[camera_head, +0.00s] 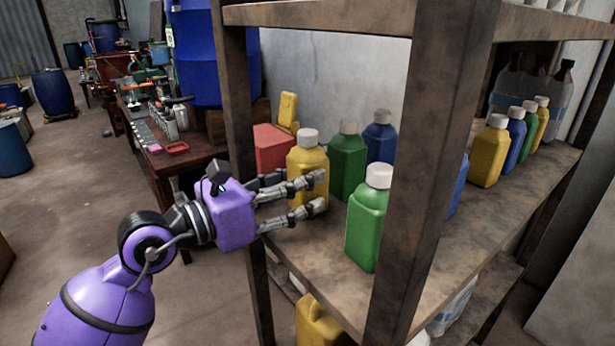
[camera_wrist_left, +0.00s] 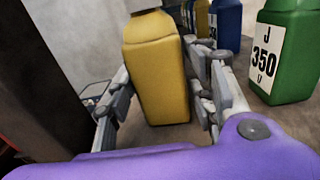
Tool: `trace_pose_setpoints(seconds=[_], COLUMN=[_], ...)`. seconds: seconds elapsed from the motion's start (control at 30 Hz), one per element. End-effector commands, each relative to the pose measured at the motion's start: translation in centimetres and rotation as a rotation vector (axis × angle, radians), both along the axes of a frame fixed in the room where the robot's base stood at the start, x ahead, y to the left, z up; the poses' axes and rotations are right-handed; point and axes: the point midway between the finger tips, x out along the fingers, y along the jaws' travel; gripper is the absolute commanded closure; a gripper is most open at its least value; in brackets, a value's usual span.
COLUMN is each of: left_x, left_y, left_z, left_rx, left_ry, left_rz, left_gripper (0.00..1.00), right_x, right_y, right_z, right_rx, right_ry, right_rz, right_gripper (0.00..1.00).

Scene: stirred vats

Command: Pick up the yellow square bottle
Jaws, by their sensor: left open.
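The yellow square bottle (camera_head: 308,165) with a white cap stands upright on the wooden shelf, near its left end. My left gripper (camera_head: 322,190) is open, with its fingers reaching in at the bottle. In the left wrist view the yellow bottle (camera_wrist_left: 157,75) stands between the two spread fingers (camera_wrist_left: 160,105), and its top is cut off by the frame. I cannot tell whether either finger touches it. My right gripper is not in view.
A green bottle (camera_head: 367,220) stands close on the right, nearer the shelf's front. Another green bottle (camera_head: 347,163) and a blue one (camera_head: 380,140) stand behind. A red container (camera_head: 273,148) is to the left. Wooden posts (camera_head: 432,150) frame the shelf (camera_head: 460,240).

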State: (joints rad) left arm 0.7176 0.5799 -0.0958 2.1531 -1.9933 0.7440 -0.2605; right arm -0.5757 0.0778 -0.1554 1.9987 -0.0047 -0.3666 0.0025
Motion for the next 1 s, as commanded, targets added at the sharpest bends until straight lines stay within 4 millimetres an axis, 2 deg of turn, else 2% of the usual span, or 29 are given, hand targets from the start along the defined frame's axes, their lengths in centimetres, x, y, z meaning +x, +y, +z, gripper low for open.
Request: trace_pose_setpoints(seconds=[0.07, 0.4, 0.77, 1.0], left_x=[0.0, 0.0, 0.0, -0.4], left_y=[0.0, 0.0, 0.0, 0.2], left_z=[0.0, 0.1, 0.8, 3.9], left_rx=[0.0, -0.002, -0.002, -0.001], left_ry=[0.0, -0.003, -0.005, -0.008], left_rz=[0.0, 0.0, 0.0, 0.0], left_gripper=[0.52, 0.95, 0.95, 0.95], right_x=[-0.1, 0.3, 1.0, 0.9], right_y=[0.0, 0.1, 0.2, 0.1], right_z=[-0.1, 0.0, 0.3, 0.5], right_rx=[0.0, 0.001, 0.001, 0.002], right_ry=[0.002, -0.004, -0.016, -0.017], right_rz=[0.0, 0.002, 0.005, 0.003], right_gripper=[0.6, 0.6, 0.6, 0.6])
